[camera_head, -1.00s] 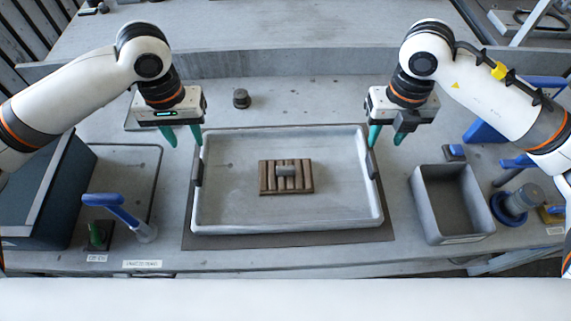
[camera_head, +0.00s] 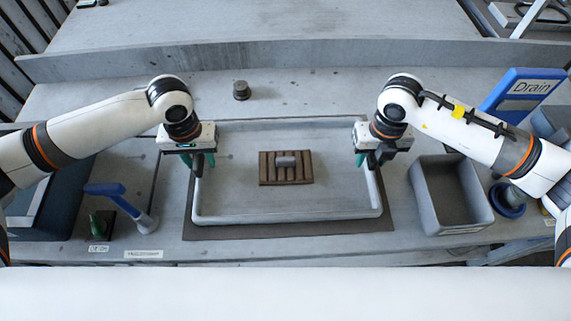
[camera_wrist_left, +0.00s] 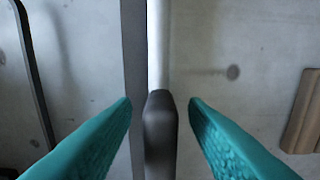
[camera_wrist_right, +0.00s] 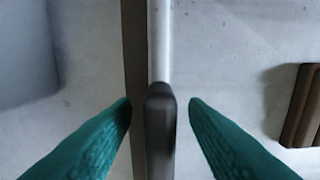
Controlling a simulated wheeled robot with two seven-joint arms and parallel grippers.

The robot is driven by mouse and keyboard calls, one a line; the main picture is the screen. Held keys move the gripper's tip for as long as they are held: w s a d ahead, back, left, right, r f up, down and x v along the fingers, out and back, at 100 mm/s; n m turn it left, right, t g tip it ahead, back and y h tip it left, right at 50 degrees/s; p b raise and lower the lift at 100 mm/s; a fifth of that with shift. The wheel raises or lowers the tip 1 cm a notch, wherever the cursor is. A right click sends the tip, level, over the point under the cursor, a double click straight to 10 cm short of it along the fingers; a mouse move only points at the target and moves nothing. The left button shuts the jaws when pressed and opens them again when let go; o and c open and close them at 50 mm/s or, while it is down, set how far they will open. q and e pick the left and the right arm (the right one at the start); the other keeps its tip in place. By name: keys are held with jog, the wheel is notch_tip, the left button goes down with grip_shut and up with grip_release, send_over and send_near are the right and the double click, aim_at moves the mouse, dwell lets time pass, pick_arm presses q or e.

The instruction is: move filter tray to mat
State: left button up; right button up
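The filter tray, a wide shallow grey tray (camera_head: 290,218), lies on a dark flat mat (camera_head: 290,233) that shows along its front and sides. A dark handle sits on each short side of the tray. My left gripper (camera_head: 199,163) is open over the left handle (camera_wrist_left: 160,135), with one green finger on each side of it and gaps showing. My right gripper (camera_head: 366,158) is open in the same way around the right handle (camera_wrist_right: 160,135). Both handles are partly hidden by the grippers in the head view. A brown slatted block (camera_head: 268,170) with a small grey cylinder lies inside the tray.
A grey open bin (camera_head: 470,228) stands to the right of the tray. A blue-handled tool (camera_head: 110,190) and a dark box (camera_head: 70,205) are at the left. A small dark knob (camera_head: 241,90) stands behind the tray. A blue "Drain" sign (camera_head: 530,87) is at the back right.

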pick_arm(q)
jog(key=shift+f, duration=0.35)
pick_arm(e)
jog(key=shift+f, duration=0.35)
pick_arm(q)
jog(key=shift+c, duration=0.2)
pick_arm(e)
jog(key=shift+c, duration=0.2)
pick_arm(q)
grip_shut()
pick_arm(e)
grip_shut()
